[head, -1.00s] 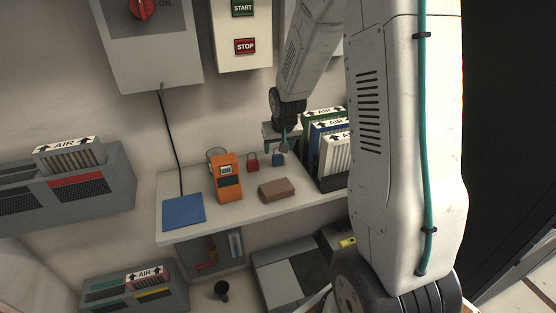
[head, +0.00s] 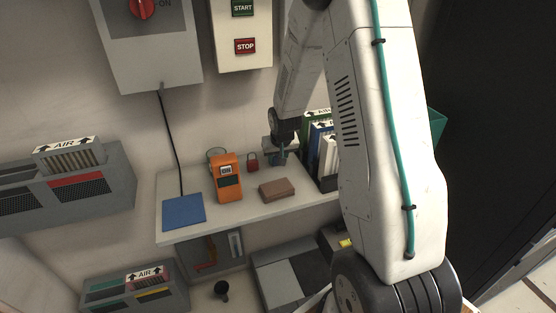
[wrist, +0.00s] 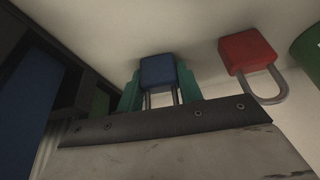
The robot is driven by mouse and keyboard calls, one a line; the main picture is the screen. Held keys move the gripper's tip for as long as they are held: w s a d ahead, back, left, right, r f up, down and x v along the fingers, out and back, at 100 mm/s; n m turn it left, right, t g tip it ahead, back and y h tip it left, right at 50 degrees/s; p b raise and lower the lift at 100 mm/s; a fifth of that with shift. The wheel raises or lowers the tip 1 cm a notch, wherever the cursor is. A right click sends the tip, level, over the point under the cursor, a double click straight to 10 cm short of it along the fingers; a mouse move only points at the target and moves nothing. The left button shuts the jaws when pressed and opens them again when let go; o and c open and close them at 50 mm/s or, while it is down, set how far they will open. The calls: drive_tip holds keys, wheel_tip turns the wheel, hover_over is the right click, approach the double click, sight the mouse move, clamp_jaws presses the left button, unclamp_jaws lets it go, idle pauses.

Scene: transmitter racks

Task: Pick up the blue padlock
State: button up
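The blue padlock (wrist: 158,72) shows in the wrist view between the two green fingertips of my gripper (wrist: 159,88), with its shackle toward the gripper. One finger stands on each side of the padlock, very near its sides; I cannot make out clear contact. In the head view my gripper (head: 281,156) is low over the shelf, in front of the upright filters, and hides most of the padlock. The padlock appears to be still at the shelf.
A red padlock (head: 252,162) is left of my gripper, with an orange meter (head: 228,180) further left. A brown block (head: 276,190) lies in front. Upright filters (head: 322,146) stand close on the right. A blue mat (head: 183,211) lies at the shelf's left end.

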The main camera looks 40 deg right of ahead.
drive_tip(key=shift+c, duration=1.3)
drive_tip(key=shift+r, duration=0.15)
drive_tip(key=shift+r, duration=0.6)
wheel_tip(320, 180, up, 2)
drive_tip(key=shift+r, duration=0.2)
drive_tip(key=s+a, duration=0.1)
drive_tip(key=s, duration=0.4)
drive_tip(key=s+a, duration=0.2)
drive_tip(key=s, duration=0.3)
drive_tip(key=s+a+r, duration=0.1)
drive_tip(key=s+a, duration=0.1)
drive_tip(key=s, duration=0.3)
drive_tip(key=shift+s, duration=0.15)
drive_tip(key=shift+r, duration=0.1)
